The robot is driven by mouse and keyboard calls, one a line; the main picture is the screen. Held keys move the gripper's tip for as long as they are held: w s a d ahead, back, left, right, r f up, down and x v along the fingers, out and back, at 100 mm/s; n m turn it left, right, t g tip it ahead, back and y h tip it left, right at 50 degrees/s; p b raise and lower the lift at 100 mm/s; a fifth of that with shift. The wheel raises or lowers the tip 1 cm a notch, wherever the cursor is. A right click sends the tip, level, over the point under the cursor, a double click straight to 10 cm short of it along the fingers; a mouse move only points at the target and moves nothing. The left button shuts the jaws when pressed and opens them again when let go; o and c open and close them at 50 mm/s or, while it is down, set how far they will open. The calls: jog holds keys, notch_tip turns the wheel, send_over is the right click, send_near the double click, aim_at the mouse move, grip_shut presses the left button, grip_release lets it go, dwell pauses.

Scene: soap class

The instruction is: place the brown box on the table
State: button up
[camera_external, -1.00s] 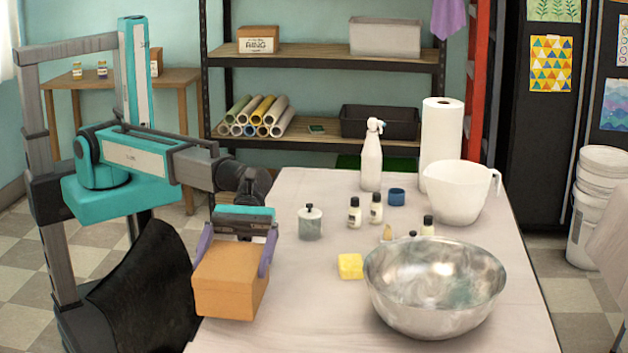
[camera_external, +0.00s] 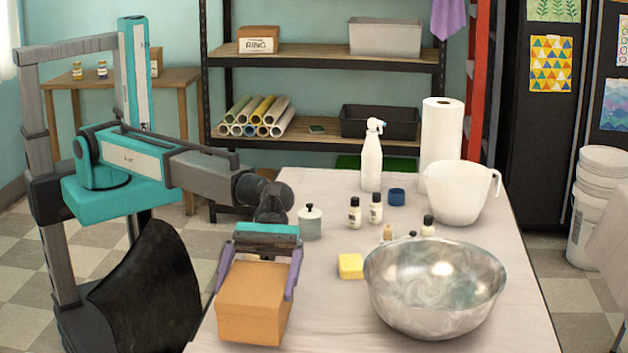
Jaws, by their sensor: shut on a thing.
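The brown box (camera_external: 252,303) is at the front left of the table (camera_external: 330,320), between the two purple fingers of my gripper (camera_external: 255,283). My gripper is shut on the box from its left and right sides. The box is over or on the left part of the table; I cannot tell whether its underside touches the surface. The table has a pale cover, and its front left corner is partly behind the box.
A large metal bowl (camera_external: 433,292) stands right of the box, with a yellow sponge (camera_external: 350,266) between them. A lidded jar (camera_external: 310,222), small bottles (camera_external: 355,212), a spray bottle (camera_external: 372,158), a white pitcher (camera_external: 458,195) and a paper roll (camera_external: 441,145) stand farther back.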

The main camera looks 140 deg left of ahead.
jog(key=shift+f, duration=1.75)
jog(key=o, duration=1)
jog(key=shift+f, duration=0.1)
jog(key=v, duration=1.2)
